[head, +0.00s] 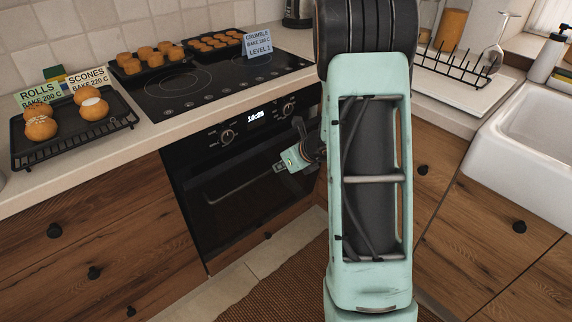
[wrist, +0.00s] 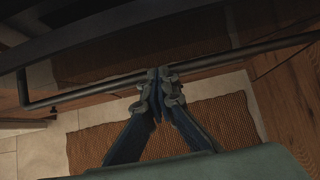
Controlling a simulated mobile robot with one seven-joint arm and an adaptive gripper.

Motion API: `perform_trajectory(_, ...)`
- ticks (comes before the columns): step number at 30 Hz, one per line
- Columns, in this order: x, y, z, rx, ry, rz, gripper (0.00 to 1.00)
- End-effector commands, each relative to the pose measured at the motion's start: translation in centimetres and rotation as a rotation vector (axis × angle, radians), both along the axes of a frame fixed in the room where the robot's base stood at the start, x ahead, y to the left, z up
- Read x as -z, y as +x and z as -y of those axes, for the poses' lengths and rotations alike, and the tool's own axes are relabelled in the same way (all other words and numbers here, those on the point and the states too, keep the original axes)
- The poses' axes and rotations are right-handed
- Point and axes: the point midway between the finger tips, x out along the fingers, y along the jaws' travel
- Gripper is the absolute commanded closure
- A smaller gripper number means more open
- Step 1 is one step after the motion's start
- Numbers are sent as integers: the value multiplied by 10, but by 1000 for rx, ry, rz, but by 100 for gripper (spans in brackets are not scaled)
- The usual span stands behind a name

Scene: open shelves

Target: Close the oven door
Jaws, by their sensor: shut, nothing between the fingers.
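The black oven (head: 212,168) is built in under the cooktop. Its dark door (head: 240,215) stands upright and looks flush or nearly flush with the front; a small gap cannot be ruled out. The door's bar handle (head: 232,187) runs across its upper part, and it also crosses the wrist view (wrist: 85,92). My gripper (head: 280,167) is at the right part of the handle, in front of the door. In the wrist view its fingers (wrist: 159,74) are shut and empty, with the tips at the bar; whether they touch it is unclear.
Wooden drawers (head: 95,240) flank the oven. A brown woven rug (head: 275,290) lies on the tiled floor below. Trays of baked goods (head: 75,125) and signs stand on the counter. A white sink (head: 535,130) is at the right. My arm hides part of the right side.

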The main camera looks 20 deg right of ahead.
Motion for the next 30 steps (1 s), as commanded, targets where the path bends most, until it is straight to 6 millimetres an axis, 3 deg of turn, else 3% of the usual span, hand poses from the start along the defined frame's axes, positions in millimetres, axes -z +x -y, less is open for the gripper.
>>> perform_trajectory(3, -11, 15, -8, -6, -7, -17, 100)
perform_trajectory(15, -20, 70, -28, 0, -13, -28, 100)
perform_trajectory(30, -19, 73, -29, 1, -12, -27, 100)
